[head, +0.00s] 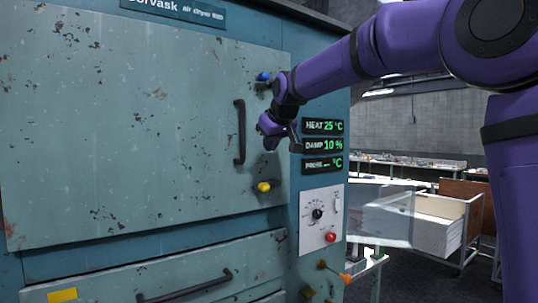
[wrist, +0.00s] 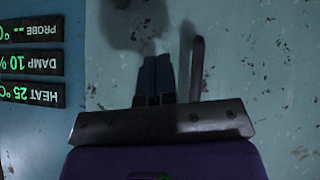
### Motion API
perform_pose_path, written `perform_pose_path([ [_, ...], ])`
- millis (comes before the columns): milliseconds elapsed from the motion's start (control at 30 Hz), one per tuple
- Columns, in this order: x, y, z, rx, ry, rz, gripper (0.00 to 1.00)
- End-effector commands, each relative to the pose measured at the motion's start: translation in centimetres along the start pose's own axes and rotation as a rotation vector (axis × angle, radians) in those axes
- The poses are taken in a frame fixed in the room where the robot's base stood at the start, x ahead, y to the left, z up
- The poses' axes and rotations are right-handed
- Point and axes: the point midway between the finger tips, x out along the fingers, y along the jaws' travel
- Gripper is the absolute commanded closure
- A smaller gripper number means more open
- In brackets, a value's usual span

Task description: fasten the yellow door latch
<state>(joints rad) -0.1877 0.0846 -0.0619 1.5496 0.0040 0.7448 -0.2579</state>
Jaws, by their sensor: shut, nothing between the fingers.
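The yellow door latch (head: 263,186) sits at the lower right edge of the teal cabinet door (head: 130,120). Its knob casts a shadow on the panel; whether it is fastened I cannot tell. My gripper (head: 270,143) is in front of the door's right edge, above the yellow latch and apart from it, just right of the black door handle (head: 240,132). In the wrist view my gripper's fingers (wrist: 156,74) are shut and empty, pointing at the door, with the handle (wrist: 196,66) beside them. The yellow latch does not show clearly in the wrist view.
A blue latch (head: 263,76) sits at the door's upper right edge. Displays (head: 323,145) and a white dial panel (head: 320,219) with a red button are to the right. A drawer (head: 180,270) with a black handle is below. An orange-tipped lever (head: 345,279) sticks out lower right.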

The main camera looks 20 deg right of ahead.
Motion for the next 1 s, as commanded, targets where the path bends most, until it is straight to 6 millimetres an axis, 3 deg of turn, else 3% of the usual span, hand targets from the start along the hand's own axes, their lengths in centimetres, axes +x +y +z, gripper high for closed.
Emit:
perform_pose_path([
  [467,8.8,0.0,0.1,0.0,-0.005,-0.001,1.0],
  [700,10.8,0.0,2.3,0.001,-0.003,-0.001,1.0],
  [1000,11.3,0.0,2.9,0.001,-0.002,0.0,1.0],
])
